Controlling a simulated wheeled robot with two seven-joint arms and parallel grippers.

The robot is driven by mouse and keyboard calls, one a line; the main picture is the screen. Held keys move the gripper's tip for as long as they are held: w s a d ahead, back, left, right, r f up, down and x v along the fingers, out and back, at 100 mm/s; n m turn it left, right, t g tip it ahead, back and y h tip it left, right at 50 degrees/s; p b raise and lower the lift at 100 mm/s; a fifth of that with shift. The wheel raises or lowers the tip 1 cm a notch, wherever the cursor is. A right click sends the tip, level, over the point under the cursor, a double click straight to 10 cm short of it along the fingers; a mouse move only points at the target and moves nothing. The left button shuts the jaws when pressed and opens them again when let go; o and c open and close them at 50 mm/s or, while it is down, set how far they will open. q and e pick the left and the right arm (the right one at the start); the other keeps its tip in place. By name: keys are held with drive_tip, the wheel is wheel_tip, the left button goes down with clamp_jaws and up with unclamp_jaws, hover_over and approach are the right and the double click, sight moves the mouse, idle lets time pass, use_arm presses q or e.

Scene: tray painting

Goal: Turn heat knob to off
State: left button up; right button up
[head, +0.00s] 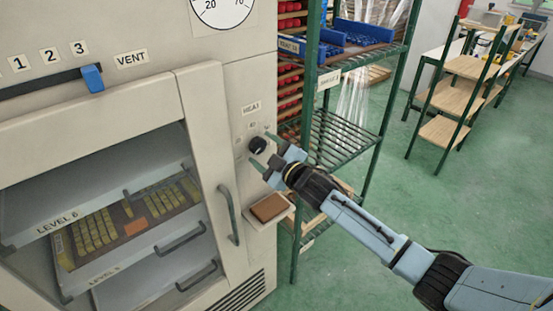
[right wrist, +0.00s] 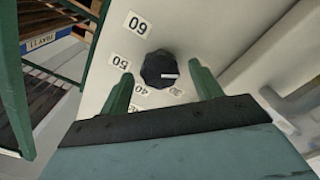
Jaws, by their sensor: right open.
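The heat knob (head: 257,145) is round and black, on the cabinet's front panel below the HEAT label (head: 251,108). In the right wrist view the knob (right wrist: 158,68) has a white mark pointing to the right of the picture, near the 30 side of the dial. Labels 60, 50 and 40 also show there, upside down. My right gripper (head: 263,150) is open, with one finger on each side of the knob. In the right wrist view its green fingers (right wrist: 163,90) stand apart from the knob. My left gripper is out of view.
A door handle (head: 229,214) and a small ledge with a brown block (head: 269,208) are below the knob. A green shelf rack (head: 340,138) stands close to the right of the cabinet. Trays (head: 130,215) sit inside the cabinet. A blue slider (head: 92,78) is above.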

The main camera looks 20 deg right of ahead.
drive_tip(key=v, duration=1.3)
drive_tip(key=shift+b, duration=0.4)
drive_tip(key=s+d+f+m+g+h+b, duration=0.1)
drive_tip(key=s+d+f+m+g+h, duration=0.15)
drive_tip(key=f, duration=0.85)
drive_tip(key=s+d+f+m+g+h+b, duration=0.1)
drive_tip(key=d+f+m+h+b, duration=0.15)
drive_tip(key=f, duration=0.95)
drive_tip(key=s+d+f+m+g, duration=0.1)
drive_tip(key=s+f+g, duration=0.1)
drive_tip(key=s+f, duration=0.45)
drive_tip(key=s+d+f+m+g, duration=0.1)
drive_tip(key=s+f+g, duration=0.15)
drive_tip(key=f, duration=0.75)
drive_tip(key=s+a+f+m+g+b, duration=0.1)
drive_tip(key=s+f+g, duration=0.1)
drive_tip(key=s+f, duration=0.5)
drive_tip(key=s+a+f+m+g+b, duration=0.1)
drive_tip(key=s+f, duration=0.5)
drive_tip(key=s, duration=0.9)
drive_tip(key=s+a+f+m+g+h+b, duration=0.1)
drive_tip(key=s+f+g, duration=0.4)
drive_tip(key=s, duration=0.7)
wheel_tip(320, 180, down, 3)
drive_tip(key=shift+a+r+m+b, duration=0.15)
drive_tip(key=shift+a+m+b, duration=0.35)
drive_tip(key=shift+a, duration=0.6)
